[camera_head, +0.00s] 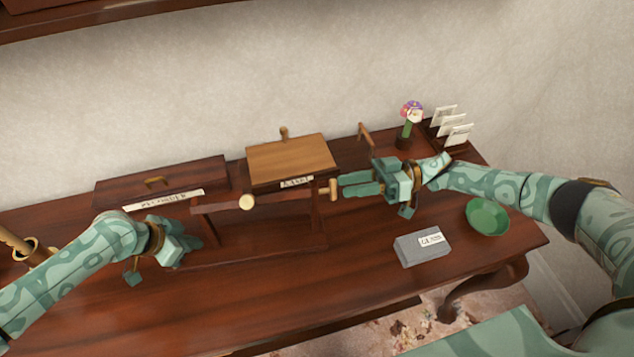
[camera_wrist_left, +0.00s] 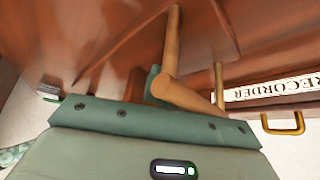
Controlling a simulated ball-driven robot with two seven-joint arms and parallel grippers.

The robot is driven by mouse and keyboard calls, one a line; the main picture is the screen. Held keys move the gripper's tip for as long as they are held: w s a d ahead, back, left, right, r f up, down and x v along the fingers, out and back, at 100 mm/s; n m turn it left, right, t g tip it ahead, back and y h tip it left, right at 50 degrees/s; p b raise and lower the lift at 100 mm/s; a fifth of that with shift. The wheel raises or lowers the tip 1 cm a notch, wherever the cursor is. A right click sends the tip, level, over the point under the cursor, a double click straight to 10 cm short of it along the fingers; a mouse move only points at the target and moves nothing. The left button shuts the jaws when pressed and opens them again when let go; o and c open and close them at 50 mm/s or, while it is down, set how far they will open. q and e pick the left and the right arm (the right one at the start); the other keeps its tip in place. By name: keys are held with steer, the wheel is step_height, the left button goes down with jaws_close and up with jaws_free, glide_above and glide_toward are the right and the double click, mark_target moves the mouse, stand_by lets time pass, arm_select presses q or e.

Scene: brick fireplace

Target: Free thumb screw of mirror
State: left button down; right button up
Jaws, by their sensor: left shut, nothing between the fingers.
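My left gripper (camera_head: 200,234) is shut and empty, left of the stand. In the left wrist view its teal fingertip (camera_wrist_left: 152,85) shows beside a round wooden peg (camera_wrist_left: 180,92); contact is unclear. My right gripper (camera_head: 343,184) has its fingertips close to the right knob; its grip is unclear.
A dark box labelled RECORDER (camera_head: 160,180) lies behind my left gripper. A grey labelled box (camera_head: 410,250) and a green bowl (camera_head: 488,216) are at front right. A flower pot (camera_head: 405,142) and card rack (camera_head: 462,148) stand behind my right arm. The front middle is clear.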

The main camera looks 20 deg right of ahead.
arm_select(q)
steer(key=shift+f, duration=0.15)
arm_select(e)
steer(key=shift+w+a, duration=0.1)
steer(key=shift+a, duration=0.9)
jaws_close()
arm_select(q)
steer(key=shift+a, duration=0.1)
arm_select(e)
steer(key=n, duration=0.4)
jaws_free()
steer(key=shift+d, duration=0.1)
